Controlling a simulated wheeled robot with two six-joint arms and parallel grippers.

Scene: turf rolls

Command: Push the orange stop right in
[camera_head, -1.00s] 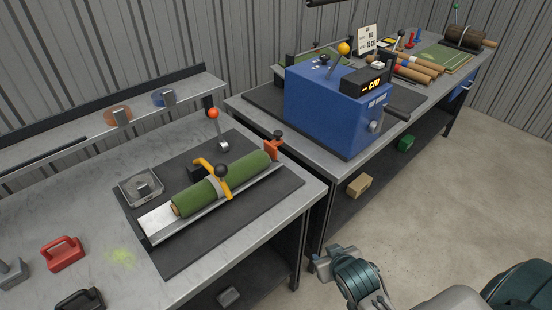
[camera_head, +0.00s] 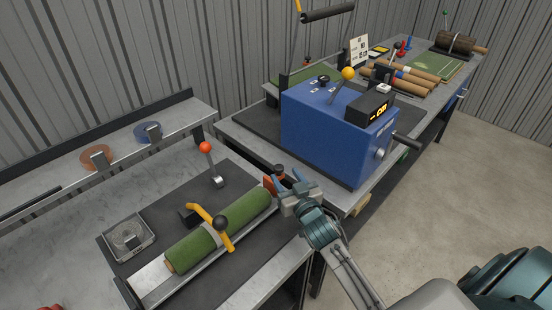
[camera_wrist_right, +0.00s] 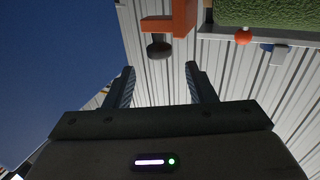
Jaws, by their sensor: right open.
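The orange stop (camera_head: 269,187) stands at the far right end of the metal trough (camera_head: 158,282), with a dark knob at its side. A green turf roll (camera_head: 240,215) lies in the trough under a yellow clamp arm (camera_head: 208,222). My right gripper (camera_head: 285,182) is open and empty, close to the right of the stop; I cannot tell from the head view if it touches. In the right wrist view the stop (camera_wrist_right: 183,18) and its dark knob (camera_wrist_right: 160,49) are ahead of the open fingers (camera_wrist_right: 160,75), apart from them. My left gripper is not in view.
A blue machine (camera_head: 330,130) with a display stands just behind and right of my right gripper. A red-knobbed lever (camera_head: 205,148) rises behind the turf roll. A dark bar (camera_head: 328,12) is at the top.

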